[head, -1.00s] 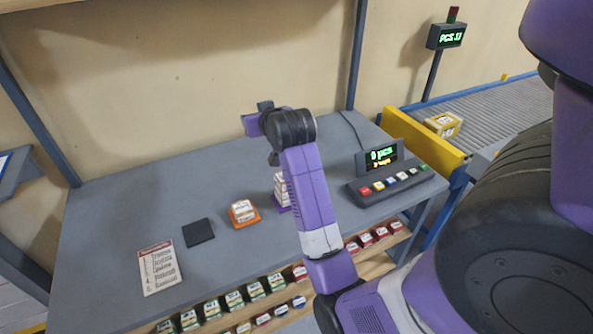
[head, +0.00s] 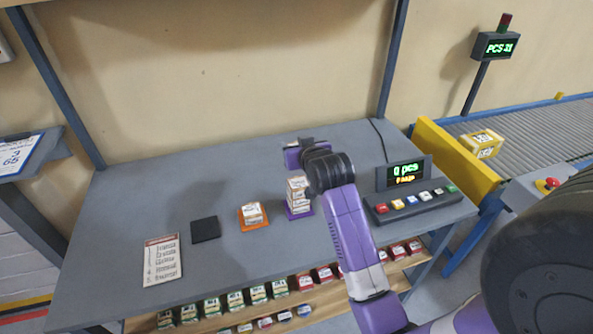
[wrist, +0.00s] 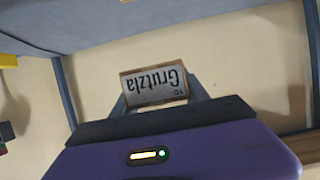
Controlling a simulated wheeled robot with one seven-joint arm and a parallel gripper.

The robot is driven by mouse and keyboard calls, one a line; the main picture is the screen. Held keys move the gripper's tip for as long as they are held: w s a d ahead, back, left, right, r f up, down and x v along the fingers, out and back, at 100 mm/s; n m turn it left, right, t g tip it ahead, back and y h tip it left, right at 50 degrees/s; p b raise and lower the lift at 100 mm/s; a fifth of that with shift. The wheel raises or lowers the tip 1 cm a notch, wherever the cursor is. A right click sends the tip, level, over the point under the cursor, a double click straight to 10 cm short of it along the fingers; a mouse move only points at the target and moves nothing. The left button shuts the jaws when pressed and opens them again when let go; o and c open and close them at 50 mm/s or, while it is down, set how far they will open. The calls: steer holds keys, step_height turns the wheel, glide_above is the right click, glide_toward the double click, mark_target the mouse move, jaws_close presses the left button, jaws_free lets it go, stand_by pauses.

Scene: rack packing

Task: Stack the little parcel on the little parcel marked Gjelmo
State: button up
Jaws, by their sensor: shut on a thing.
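My gripper (wrist: 158,100) is shut on a little parcel (wrist: 153,86), whose white label reads "Grutzla" upside down in the wrist view. In the head view my purple gripper body (head: 292,158) is raised above the worktable, close above and behind a stack of little white parcels (head: 297,190) on a purple mat; its fingers and the held parcel cannot be made out there. A little parcel (head: 251,212) sits on an orange mat (head: 256,227). The labels on the table parcels are too small to read, so I cannot tell which says Gjelmo.
A bare black mat (head: 205,229) and a printed list (head: 162,259) lie to the left on the worktable (head: 110,220). A button panel with display (head: 403,175) stands at right. Shelves below the front edge hold several small parcels. A conveyor (head: 535,140) carries a yellow box (head: 482,143).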

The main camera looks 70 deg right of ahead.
mark_target(296, 177)
step_height(296, 177, down, 9)
steer(key=shift+f, duration=0.1)
stand_by(0.4)
steer(key=shift+f, duration=0.15)
steer(key=o, duration=1.4)
